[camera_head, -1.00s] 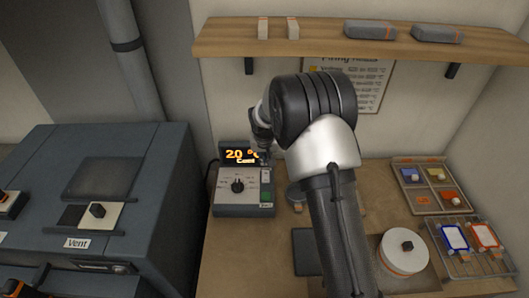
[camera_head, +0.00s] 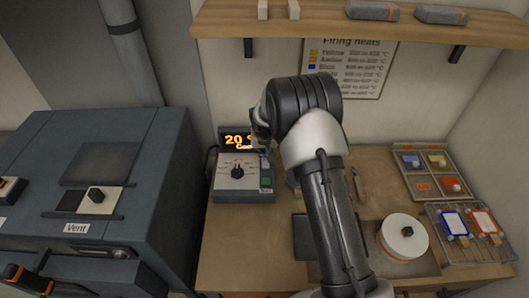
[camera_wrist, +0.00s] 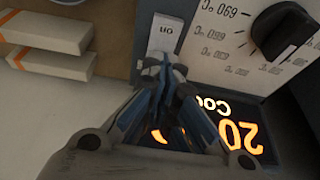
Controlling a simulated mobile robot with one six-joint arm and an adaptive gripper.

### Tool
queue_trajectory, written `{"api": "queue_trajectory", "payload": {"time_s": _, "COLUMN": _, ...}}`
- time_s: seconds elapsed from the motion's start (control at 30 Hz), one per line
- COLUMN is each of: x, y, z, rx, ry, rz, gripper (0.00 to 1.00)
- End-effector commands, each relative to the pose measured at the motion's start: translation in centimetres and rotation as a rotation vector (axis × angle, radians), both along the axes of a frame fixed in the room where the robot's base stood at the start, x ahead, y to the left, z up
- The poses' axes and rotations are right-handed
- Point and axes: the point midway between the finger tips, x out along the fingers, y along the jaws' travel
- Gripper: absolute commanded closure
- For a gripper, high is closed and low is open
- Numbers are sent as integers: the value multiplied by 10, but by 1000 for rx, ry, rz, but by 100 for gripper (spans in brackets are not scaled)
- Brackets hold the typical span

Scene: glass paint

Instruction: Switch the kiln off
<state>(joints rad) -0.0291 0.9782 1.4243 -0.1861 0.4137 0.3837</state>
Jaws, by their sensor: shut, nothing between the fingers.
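The kiln controller (camera_head: 228,187) stands on the worktop beside the kiln (camera_head: 150,150). It has a black dial (camera_head: 237,171), a green button (camera_head: 266,182) and a lit display (camera_head: 237,140) reading about 20 °C. In the wrist view the picture is upside down: a pale rocker switch (camera_wrist: 164,34) marked "on" sits beside the dial (camera_wrist: 284,30). My gripper (camera_wrist: 167,68) is shut and empty, its fingertips at the switch's display-side end. I cannot tell whether they touch it. In the head view my gripper (camera_head: 262,150) is over the controller's upper right, and my wrist hides part of the display.
A wooden shelf (camera_head: 330,30) runs above the worktop. A round white-topped turntable (camera_head: 403,235), a tray of coloured pieces (camera_head: 397,178) and a wire rack (camera_head: 480,250) stand at the right. Pale blocks with orange bands (camera_wrist: 50,30) lie near the controller in the wrist view.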

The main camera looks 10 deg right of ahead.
Motion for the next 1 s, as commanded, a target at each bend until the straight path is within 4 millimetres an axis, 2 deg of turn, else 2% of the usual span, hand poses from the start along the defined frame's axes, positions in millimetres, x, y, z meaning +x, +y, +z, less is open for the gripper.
{"api": "queue_trajectory", "payload": {"time_s": 0.07, "x": 3, "y": -1, "z": -10, "rx": 0, "ry": -1, "rz": -1, "gripper": 100}}
{"api": "queue_trajectory", "payload": {"time_s": 0.37, "x": 0, "y": 0, "z": -6, "rx": 0, "ry": 4, "rz": 0, "gripper": 100}}
{"api": "queue_trajectory", "payload": {"time_s": 0.73, "x": -13, "y": 3, "z": -1, "rx": -1, "ry": 3, "rz": 1, "gripper": 100}}
{"api": "queue_trajectory", "payload": {"time_s": 1.0, "x": -13, "y": 3, "z": 0, "rx": 0, "ry": 1, "rz": 0, "gripper": 100}}
